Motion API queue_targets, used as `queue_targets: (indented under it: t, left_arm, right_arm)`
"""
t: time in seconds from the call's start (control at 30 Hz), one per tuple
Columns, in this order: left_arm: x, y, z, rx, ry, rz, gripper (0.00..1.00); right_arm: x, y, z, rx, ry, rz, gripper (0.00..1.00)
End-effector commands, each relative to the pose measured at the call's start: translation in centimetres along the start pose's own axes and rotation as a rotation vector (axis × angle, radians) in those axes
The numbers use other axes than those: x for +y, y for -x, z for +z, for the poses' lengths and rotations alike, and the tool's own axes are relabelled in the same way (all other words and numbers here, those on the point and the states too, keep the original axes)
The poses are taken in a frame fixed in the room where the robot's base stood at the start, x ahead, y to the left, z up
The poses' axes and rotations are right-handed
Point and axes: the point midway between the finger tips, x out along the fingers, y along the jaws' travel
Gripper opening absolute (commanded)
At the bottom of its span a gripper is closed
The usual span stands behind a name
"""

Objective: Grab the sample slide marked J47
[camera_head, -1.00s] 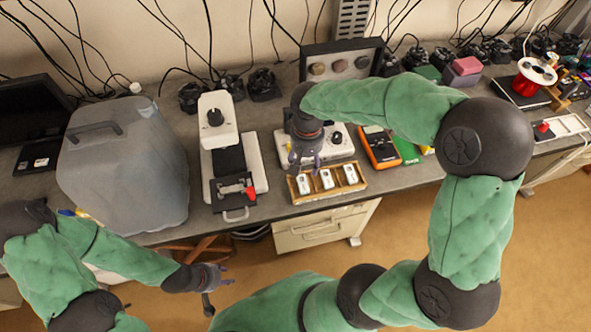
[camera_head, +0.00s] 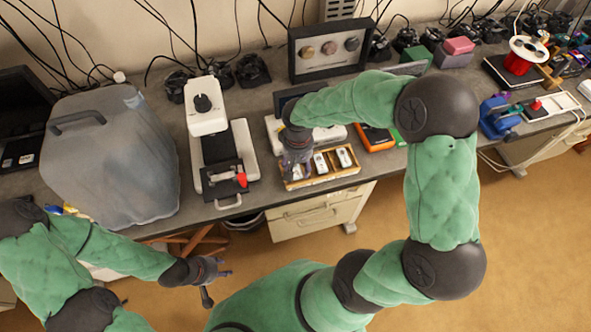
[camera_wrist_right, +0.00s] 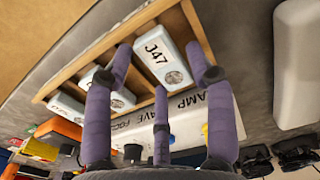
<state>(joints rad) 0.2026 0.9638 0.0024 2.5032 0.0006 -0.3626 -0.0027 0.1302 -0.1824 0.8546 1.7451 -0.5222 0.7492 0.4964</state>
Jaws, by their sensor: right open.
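The white slide marked J47 (camera_wrist_right: 160,57) lies in a wooden tray (camera_wrist_right: 193,24). In the right wrist view its label and a round grey patch face up. In the head view it sits at the left end of the tray (camera_head: 325,181), mostly hidden by my right gripper (camera_head: 292,172). In the right wrist view that gripper (camera_wrist_right: 158,75) is open, its purple fingers spread around the J47 end with nothing held. Two other white slides (camera_head: 320,163) (camera_head: 344,157) lie to its right in the head view. My left gripper (camera_head: 220,274) is open and empty, in front of the bench.
A white device (camera_head: 330,134) stands just behind the tray, and an orange meter (camera_head: 376,138) is to the right. The bench's front edge is close to the tray.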

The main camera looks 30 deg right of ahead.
Motion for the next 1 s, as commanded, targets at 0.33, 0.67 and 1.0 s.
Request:
queue_targets:
  t: [0.33,0.67,1.0]
  left_arm:
    - [0.0,0.0,0.0,0.000,0.000,0.000,0.40]
    - [0.0,0.0,0.0,0.000,0.000,0.000,0.40]
    - [0.2,0.7,0.0,0.000,0.000,0.000,0.40]
  right_arm:
    - [0.0,-0.1,-0.1,0.002,0.000,0.000,0.22]
    - [0.0,-0.1,-0.1,0.002,0.000,0.000,0.12]
    - [0.0,2.6,-0.2,0.006,0.000,0.000,0.12]
